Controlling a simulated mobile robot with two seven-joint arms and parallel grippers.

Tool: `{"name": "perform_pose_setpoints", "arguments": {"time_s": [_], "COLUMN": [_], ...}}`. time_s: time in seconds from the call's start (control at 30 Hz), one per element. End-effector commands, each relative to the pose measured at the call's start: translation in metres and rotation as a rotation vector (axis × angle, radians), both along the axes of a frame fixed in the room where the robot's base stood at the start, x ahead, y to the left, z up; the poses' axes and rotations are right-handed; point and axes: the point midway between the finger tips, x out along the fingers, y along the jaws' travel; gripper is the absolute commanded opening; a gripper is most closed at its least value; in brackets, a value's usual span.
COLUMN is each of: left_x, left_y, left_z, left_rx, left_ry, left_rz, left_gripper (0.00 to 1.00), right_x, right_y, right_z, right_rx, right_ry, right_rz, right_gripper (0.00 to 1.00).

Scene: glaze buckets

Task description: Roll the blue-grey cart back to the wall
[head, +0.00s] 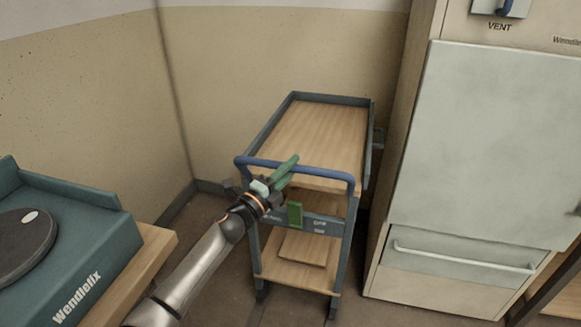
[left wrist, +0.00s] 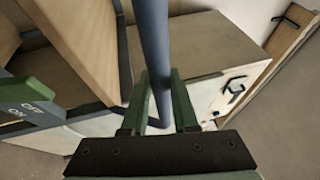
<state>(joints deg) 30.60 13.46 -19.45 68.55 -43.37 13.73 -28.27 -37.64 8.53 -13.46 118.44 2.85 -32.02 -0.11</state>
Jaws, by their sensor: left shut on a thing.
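The blue-grey cart (head: 318,135) stands near the back wall, between the left wall and a tall cabinet. Its wooden top shelf is empty, and a wooden board (head: 303,247) lies on its lower shelf. A blue push handle (head: 325,172) runs across its near end. My left gripper (head: 284,172) is at the left part of this handle, with green fingers. In the left wrist view, the blue bar (left wrist: 152,50) passes between the two fingers (left wrist: 160,100), and the gripper is shut on it. My right gripper is not in view.
A tall cabinet (head: 485,130) with a lower drawer handle (head: 465,258) stands close on the cart's right. A teal Wendelix machine (head: 85,235) sits on a wooden bench (head: 155,250) at the left. Bare floor shows between bench and cart.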

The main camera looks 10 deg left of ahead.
Motion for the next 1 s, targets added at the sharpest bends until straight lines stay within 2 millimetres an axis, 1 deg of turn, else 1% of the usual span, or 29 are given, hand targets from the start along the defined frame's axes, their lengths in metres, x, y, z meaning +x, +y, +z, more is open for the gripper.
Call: {"name": "perform_pose_setpoints", "arguments": {"time_s": [0.03,0.23,0.27,0.5,0.53,1.0], "left_x": [0.0023,0.0030,0.0031,0.0022,0.0021,0.0009], "left_y": [0.0023,0.0028,0.0028,0.0019,0.0018,0.0045], "left_z": [0.0036,0.0048,0.0049,0.0036,0.0034,-0.0002], "left_rx": [-0.002,-0.002,-0.002,-0.001,-0.001,0.000], "left_ry": [-0.003,-0.004,-0.004,-0.004,-0.004,-0.001], "left_rz": [0.008,0.011,0.011,0.007,0.007,0.004], "left_gripper": [0.00,0.00,0.28,0.55,0.57,0.57], "right_x": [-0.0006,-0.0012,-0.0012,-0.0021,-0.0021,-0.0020], "right_y": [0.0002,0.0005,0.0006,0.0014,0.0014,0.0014], "right_z": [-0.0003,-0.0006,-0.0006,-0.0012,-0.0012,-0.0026], "right_rx": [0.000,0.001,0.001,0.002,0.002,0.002], "right_ry": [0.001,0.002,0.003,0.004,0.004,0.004], "right_rz": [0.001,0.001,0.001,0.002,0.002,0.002], "right_gripper": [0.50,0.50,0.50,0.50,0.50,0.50]}}
